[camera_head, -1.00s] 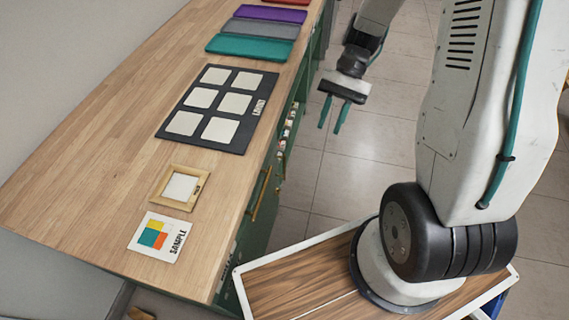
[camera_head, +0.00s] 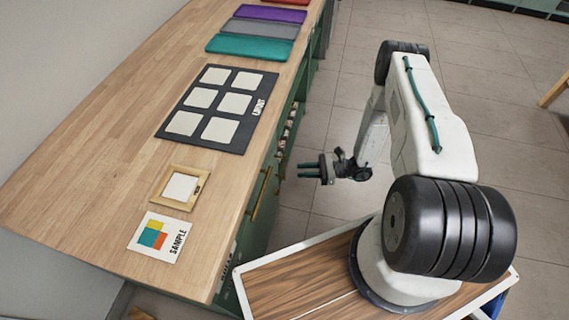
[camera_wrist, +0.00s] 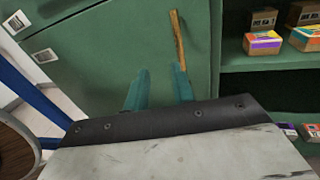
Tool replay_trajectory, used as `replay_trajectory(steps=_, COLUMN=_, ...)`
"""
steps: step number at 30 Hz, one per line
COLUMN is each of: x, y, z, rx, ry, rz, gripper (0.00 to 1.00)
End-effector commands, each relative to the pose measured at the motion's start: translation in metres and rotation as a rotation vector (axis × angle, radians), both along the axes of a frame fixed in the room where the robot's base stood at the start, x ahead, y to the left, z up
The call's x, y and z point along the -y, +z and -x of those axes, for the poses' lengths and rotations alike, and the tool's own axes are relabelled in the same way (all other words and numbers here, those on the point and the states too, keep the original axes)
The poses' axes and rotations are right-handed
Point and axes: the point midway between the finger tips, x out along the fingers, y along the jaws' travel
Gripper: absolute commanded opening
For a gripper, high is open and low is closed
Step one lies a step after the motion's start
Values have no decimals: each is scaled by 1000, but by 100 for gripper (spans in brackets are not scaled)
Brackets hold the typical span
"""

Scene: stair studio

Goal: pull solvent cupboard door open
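The green cupboard door (camera_wrist: 100,55) fills the left and middle of the wrist view and looks shut. Its upright brass bar handle (camera_wrist: 178,42) is near the door's right edge; it also shows on the bench front in the head view (camera_head: 261,195). My gripper (camera_head: 304,171) is open and empty, its two teal fingers pointing at the bench front. In the wrist view my gripper (camera_wrist: 158,80) has its fingers apart below the handle, the right finger nearly in line with the handle's lower end. I cannot tell whether they touch.
Open shelves with small boxes (camera_wrist: 262,42) are right of the door. The wooden bench top (camera_head: 90,150) overhangs the cupboard, holding a sample card (camera_head: 160,237), a small frame (camera_head: 180,187) and a dark tile board (camera_head: 219,109).

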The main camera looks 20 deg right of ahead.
Motion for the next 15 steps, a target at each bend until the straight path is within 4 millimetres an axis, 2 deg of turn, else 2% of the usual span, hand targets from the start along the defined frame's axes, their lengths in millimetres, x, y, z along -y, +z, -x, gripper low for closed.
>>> replay_trajectory(steps=3, x=7, y=-2, z=-21, rx=27, ry=-74, rz=-5, gripper=25)
replay_trajectory(steps=5, x=5, y=-1, z=-26, rx=32, ry=-86, rz=-6, gripper=25)
replay_trajectory(steps=15, x=-42, y=0, z=-47, rx=36, ry=-84, rz=-7, gripper=25)
